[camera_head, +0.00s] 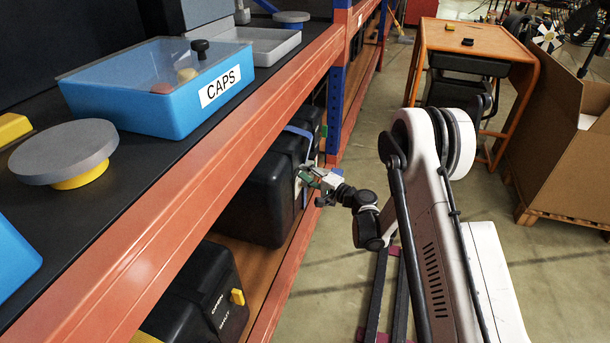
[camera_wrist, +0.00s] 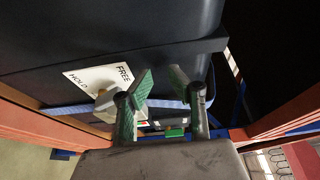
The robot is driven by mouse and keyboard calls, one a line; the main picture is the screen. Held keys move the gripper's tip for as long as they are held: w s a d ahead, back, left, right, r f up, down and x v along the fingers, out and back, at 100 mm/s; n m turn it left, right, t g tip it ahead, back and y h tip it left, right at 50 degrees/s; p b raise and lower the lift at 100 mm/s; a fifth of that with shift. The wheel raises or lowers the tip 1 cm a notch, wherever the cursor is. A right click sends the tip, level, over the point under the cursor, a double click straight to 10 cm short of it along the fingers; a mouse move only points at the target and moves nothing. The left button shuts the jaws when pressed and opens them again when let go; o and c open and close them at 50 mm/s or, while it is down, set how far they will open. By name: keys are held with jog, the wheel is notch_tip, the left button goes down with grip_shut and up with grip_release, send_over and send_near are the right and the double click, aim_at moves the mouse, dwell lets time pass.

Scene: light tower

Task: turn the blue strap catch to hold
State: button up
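A large black case (camera_head: 262,205) stands on the lower shelf with a blue strap (camera_head: 299,131) over it. In the wrist view the blue strap (camera_wrist: 70,108) runs across the black case (camera_wrist: 110,30). A white plate (camera_wrist: 90,74) on the case reads FREE and HOLD. A pale catch tab (camera_wrist: 104,102) sits just below the plate, partly hidden behind my left finger. My gripper (camera_wrist: 160,82) has green finger pads, apart with a gap between them and nothing clearly held. In the head view my gripper (camera_head: 308,178) is at the case's front; contact cannot be told.
Orange shelf beams (camera_head: 190,190) run above the case and a blue upright (camera_head: 335,110) stands beyond it. Another black case (camera_head: 195,300) with a yellow catch (camera_head: 237,296) is nearer. A blue CAPS box (camera_head: 150,110) stands on the upper shelf. The aisle floor (camera_head: 345,260) is open.

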jog(key=d, duration=0.1)
jog(key=m+g+h+p, duration=0.2)
jog(key=m+g+p, duration=0.25)
jog(key=m, duration=0.55)
send_near(306, 186)
jog(key=b+x, duration=0.1)
jog(key=x, duration=0.2)
jog(key=b+x, duration=0.2)
jog(key=x, duration=0.1)
jog(key=r+b+x, duration=0.1)
jog(key=x, duration=0.2)
jog(key=shift+w+a, duration=0.25)
jog(key=shift+a, duration=0.2)
jog(key=shift+c, duration=0.5)
grip_shut()
